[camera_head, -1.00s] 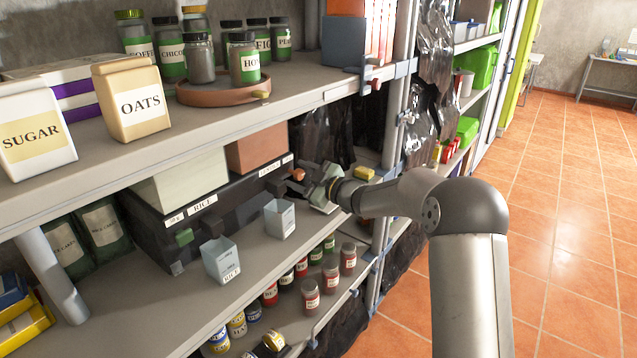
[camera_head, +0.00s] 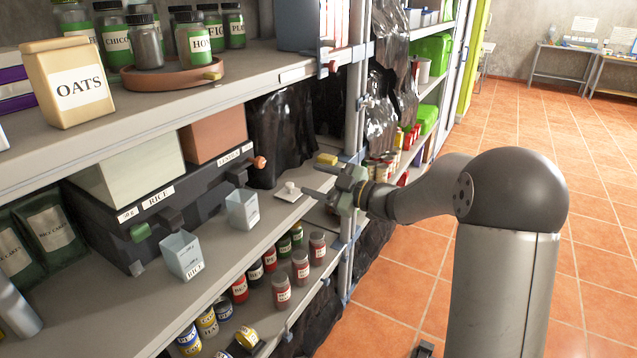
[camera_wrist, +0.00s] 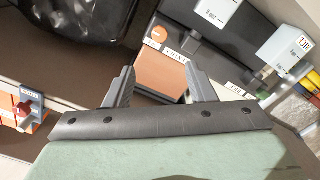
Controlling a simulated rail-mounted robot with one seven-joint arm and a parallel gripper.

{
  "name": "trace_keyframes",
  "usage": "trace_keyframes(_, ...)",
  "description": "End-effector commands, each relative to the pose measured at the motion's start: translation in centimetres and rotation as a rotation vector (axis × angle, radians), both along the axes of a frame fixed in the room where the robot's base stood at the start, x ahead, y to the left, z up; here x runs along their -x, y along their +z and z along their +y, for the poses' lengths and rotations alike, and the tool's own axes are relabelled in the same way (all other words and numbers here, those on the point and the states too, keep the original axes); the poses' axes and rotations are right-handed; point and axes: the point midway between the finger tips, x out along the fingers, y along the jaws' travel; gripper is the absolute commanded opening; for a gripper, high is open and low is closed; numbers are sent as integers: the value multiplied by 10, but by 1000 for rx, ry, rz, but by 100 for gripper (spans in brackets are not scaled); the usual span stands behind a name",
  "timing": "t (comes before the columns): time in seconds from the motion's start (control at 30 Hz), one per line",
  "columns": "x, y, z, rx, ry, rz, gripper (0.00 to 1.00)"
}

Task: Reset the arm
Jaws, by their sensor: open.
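My gripper (camera_head: 318,182) is at the right end of the middle shelf, in front of the shelving. It is open and empty, with its two fingers apart. In the wrist view the spread fingers (camera_wrist: 160,88) point towards an orange-brown box (camera_wrist: 166,72) and a dark labelled bin row, with nothing between them. A small white lidded item (camera_head: 288,192) lies on the shelf just left of my gripper.
Two pale cups (camera_head: 182,255) (camera_head: 242,209) stand on the middle shelf (camera_head: 205,300). A dark bin (camera_head: 165,215) sits behind them. Jars (camera_head: 283,290) fill the shelf below. A shelf post (camera_head: 352,110) stands near my gripper. The tiled floor (camera_head: 590,200) at right is clear.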

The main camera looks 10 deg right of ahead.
Motion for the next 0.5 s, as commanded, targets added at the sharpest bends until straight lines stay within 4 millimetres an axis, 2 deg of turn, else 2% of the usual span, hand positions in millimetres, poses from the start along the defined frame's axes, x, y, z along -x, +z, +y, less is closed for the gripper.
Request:
trace_keyframes(0.33, -1, 2, -1, 11, -32, 9, 50)
trace_keyframes(0.43, -5, 4, -6, 47, -156, 52, 50)
trace_keyframes(0.5, -5, 3, -17, 88, -303, 115, 50)
